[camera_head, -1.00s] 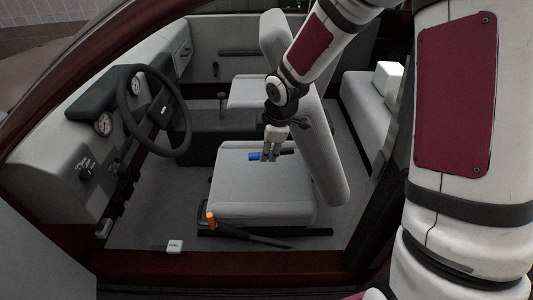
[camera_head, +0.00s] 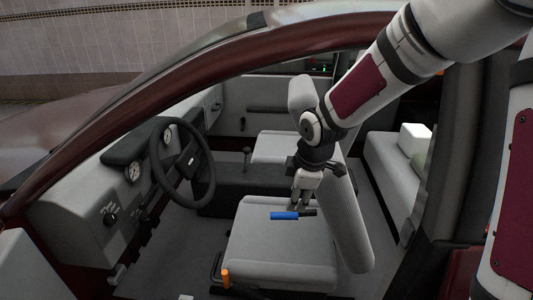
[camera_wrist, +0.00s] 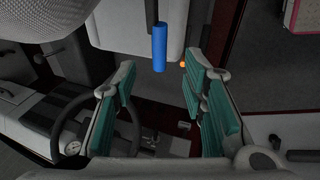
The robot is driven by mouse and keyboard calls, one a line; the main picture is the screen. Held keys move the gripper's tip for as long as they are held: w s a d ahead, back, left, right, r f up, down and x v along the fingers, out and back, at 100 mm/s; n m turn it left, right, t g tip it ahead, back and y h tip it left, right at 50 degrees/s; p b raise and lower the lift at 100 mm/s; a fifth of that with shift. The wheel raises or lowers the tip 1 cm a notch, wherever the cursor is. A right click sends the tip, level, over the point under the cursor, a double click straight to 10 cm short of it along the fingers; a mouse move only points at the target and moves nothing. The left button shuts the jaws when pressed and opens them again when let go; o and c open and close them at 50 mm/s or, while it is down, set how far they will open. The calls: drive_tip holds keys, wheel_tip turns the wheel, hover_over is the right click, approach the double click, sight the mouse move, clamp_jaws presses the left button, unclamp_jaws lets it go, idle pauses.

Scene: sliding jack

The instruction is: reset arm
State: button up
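My gripper (camera_head: 302,206) is over the front seat, pointing down, beside a tool with a blue handle (camera_head: 284,216) and a dark end. In the wrist view, my gripper (camera_wrist: 160,80) is open. Its green-padded fingers stand wide apart, and the blue handle (camera_wrist: 160,48) shows beyond and between their tips, not clamped. The tool appears to lie on or just above the seat cushion (camera_head: 280,248); I cannot tell if a finger touches it. An orange-tipped lever (camera_head: 226,277) stands at the seat's lower left side, and its tip also shows in the wrist view (camera_wrist: 182,64).
The seat's backrest (camera_head: 347,220) is close to the right of my gripper. The steering wheel (camera_head: 210,165) and dashboard (camera_head: 105,185) are to the left. The car's door frame (camera_head: 440,170) borders the right. A white box (camera_head: 415,138) sits on the rear seat.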

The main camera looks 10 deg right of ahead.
drive_tip(key=s+d+r+m+h+p, duration=0.25)
drive_tip(key=s+r+m, duration=0.55)
drive_tip(key=s+r, duration=0.7)
drive_tip(key=s+r+m+y+p, duration=0.1)
drive_tip(key=s+m, duration=0.6)
drive_tip(key=s, duration=0.8)
drive_tip(key=shift+r+m+y, duration=0.3)
drive_tip(key=shift+r+y, duration=0.15)
drive_tip(key=shift+r, duration=0.4)
drive_tip(key=shift+s, duration=0.1)
